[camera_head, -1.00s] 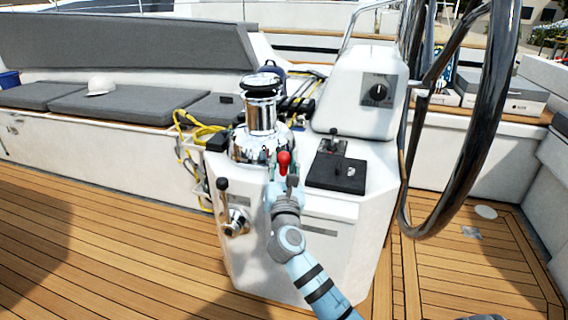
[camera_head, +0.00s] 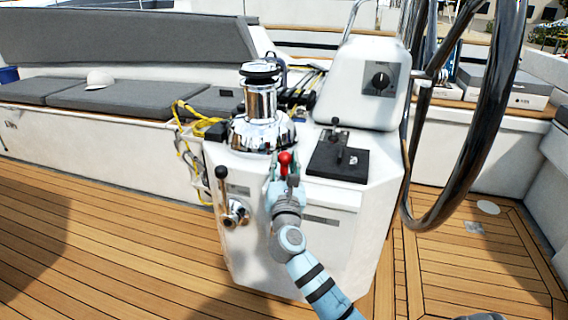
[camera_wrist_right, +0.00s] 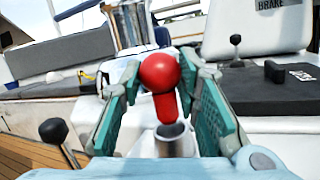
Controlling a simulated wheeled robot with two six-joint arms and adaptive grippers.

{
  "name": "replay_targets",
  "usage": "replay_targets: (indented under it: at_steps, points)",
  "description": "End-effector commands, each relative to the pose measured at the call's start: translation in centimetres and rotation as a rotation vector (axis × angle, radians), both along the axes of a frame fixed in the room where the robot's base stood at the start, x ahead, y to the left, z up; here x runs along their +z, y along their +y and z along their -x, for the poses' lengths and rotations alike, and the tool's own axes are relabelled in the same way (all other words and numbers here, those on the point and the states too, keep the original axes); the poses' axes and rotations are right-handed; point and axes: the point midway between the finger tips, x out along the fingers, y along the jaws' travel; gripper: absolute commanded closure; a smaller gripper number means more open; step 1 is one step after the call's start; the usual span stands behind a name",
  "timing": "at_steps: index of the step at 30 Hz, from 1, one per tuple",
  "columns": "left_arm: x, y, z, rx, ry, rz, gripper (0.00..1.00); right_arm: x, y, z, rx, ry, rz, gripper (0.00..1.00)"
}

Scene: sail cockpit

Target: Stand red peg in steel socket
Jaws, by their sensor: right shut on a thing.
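The red peg (camera_head: 285,160) has a round ball head and stands between the fingers of my right gripper (camera_head: 285,172), over the front top edge of the white console. In the right wrist view the gripper (camera_wrist_right: 166,95) is shut on the red peg (camera_wrist_right: 160,72), with one teal finger on each side. The peg's shaft points down, slightly tilted. Its lower end meets the rim of the steel socket (camera_wrist_right: 176,143), a short open metal tube. I cannot tell whether the tip is inside the tube. My left gripper is not in view.
A chrome winch (camera_head: 262,108) stands just behind the gripper. A black lever plate (camera_head: 338,163) is to its right, and a black-knobbed lever (camera_head: 221,174) to its left. The large steering wheel (camera_head: 485,120) rises at right. Teak deck (camera_head: 110,220) at left is clear.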

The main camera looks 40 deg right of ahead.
Motion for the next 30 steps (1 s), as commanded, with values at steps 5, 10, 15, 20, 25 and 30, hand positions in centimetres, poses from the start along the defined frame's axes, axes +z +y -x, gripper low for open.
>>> replay_targets:
  at_steps: [5, 10, 15, 20, 25, 30]
  points:
    - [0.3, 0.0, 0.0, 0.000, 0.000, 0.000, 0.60, -0.1, 0.1, 0.1, 0.000, 0.000, -0.001, 0.94]
    - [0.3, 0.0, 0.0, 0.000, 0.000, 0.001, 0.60, -0.2, 0.1, 0.2, 0.000, -0.001, 0.001, 0.94]
    - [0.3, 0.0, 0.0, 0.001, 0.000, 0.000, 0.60, -0.2, 0.1, 0.2, 0.000, 0.000, 0.000, 0.94]
    - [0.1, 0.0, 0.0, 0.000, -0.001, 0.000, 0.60, -0.5, 0.1, 0.2, 0.000, 0.000, 0.000, 0.94]
    - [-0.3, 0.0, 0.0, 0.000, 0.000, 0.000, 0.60, -1.2, 0.1, 0.2, 0.000, 0.000, -0.001, 0.94]
    - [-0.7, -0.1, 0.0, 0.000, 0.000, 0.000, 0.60, -1.7, 0.1, 0.2, 0.000, 0.001, -0.001, 0.94]
